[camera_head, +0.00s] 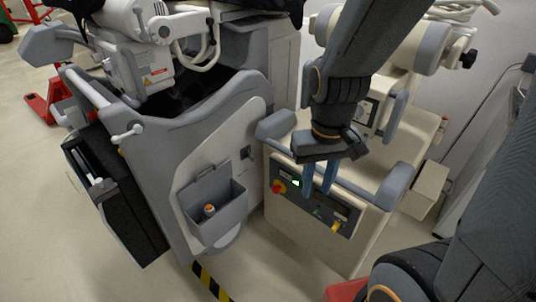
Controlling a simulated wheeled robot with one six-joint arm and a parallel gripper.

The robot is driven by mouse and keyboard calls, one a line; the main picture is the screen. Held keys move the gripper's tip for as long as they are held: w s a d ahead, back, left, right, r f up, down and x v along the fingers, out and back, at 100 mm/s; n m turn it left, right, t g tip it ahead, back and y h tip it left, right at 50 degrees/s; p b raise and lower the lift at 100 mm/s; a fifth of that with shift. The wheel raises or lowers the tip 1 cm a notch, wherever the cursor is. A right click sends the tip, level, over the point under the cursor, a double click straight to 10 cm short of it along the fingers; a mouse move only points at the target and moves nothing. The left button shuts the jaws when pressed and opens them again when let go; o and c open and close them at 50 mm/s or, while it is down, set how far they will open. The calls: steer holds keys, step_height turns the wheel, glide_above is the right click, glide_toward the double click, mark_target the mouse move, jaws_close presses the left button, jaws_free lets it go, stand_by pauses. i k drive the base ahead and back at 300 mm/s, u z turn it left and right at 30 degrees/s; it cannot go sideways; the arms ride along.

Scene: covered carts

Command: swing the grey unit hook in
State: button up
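The grey unit (225,120) stands left of centre, with a large grey front shell and a pale panel. A small dark fitting (246,153) is on the upper right of that panel, and a pale lever with a round end (128,134) juts from the shell's left edge. I cannot tell which of these is the hook. My gripper (318,192) points down at right of centre, its two blue fingers apart and nothing seen between them. It is in front of the beige unit (315,245), over its control panel, well right of both fittings. Whether it touches the panel is unclear.
The beige unit's panel has a red knob (278,187) and a yellow part (336,226). A grey pocket (213,208) on the grey unit holds a small orange-topped item. A black box (118,195) is at left. A yellow-black floor strip (211,283) lies below.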

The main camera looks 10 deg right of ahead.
mark_target(250, 156)
steer(key=z, duration=0.95)
steer(key=k, duration=0.85)
steer(key=u, duration=0.45)
steer(key=i, duration=0.45)
